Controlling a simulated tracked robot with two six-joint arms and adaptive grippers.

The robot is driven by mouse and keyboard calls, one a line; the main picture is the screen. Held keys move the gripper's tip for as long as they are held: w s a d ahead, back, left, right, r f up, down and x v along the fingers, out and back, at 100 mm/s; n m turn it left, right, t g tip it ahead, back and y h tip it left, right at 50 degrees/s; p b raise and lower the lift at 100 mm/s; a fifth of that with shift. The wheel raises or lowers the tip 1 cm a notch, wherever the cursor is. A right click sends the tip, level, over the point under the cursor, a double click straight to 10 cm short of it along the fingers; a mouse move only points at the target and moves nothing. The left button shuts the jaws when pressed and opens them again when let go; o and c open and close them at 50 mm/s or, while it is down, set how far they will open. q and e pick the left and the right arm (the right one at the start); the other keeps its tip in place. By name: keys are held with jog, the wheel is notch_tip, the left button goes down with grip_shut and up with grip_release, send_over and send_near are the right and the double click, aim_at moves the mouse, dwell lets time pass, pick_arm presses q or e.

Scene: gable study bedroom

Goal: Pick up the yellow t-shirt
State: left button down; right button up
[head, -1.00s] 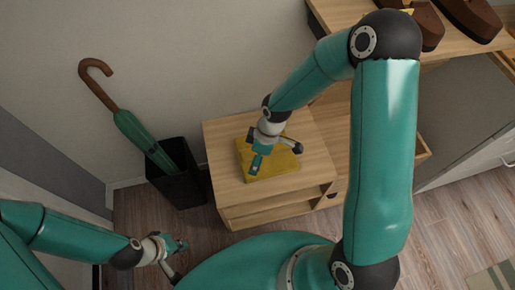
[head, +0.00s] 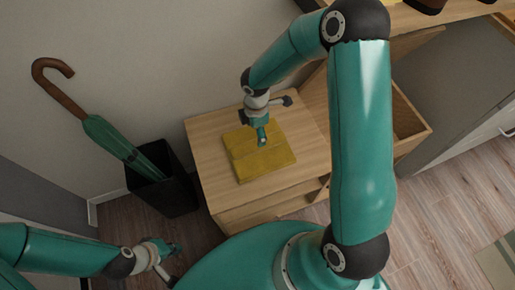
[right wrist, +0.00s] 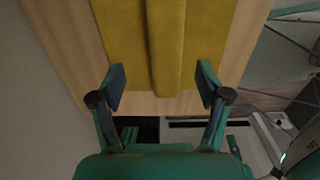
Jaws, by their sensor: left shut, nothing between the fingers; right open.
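The yellow t-shirt (head: 258,155) lies folded flat on top of the small wooden cabinet (head: 207,143). In the right wrist view the yellow t-shirt (right wrist: 200,30) fills the top middle, with a raised fold running along it. My right gripper (head: 262,140) is over the far part of the shirt in the head view. Its two fingers (right wrist: 162,88) are spread apart with nothing held between them; I cannot tell whether they touch the cloth. My left gripper (head: 170,262) is shut and empty, low at the bottom left, away from the shirt.
A black bin (head: 170,192) holding a green umbrella (head: 108,137) with a brown handle stands left of the cabinet. An open wooden drawer or box (head: 410,125) is right of the cabinet. Wooden floor (head: 435,225) is clear at the lower right.

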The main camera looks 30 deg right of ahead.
jog(key=f, duration=0.2)
jog(key=s+f+b, duration=0.1)
jog(key=f, duration=0.1)
jog(key=shift+f, duration=0.3)
jog(key=shift+f+b, duration=0.35)
jog(key=shift+f, duration=0.1)
jog(key=c, duration=1.3)
jog(key=shift+r, duration=0.15)
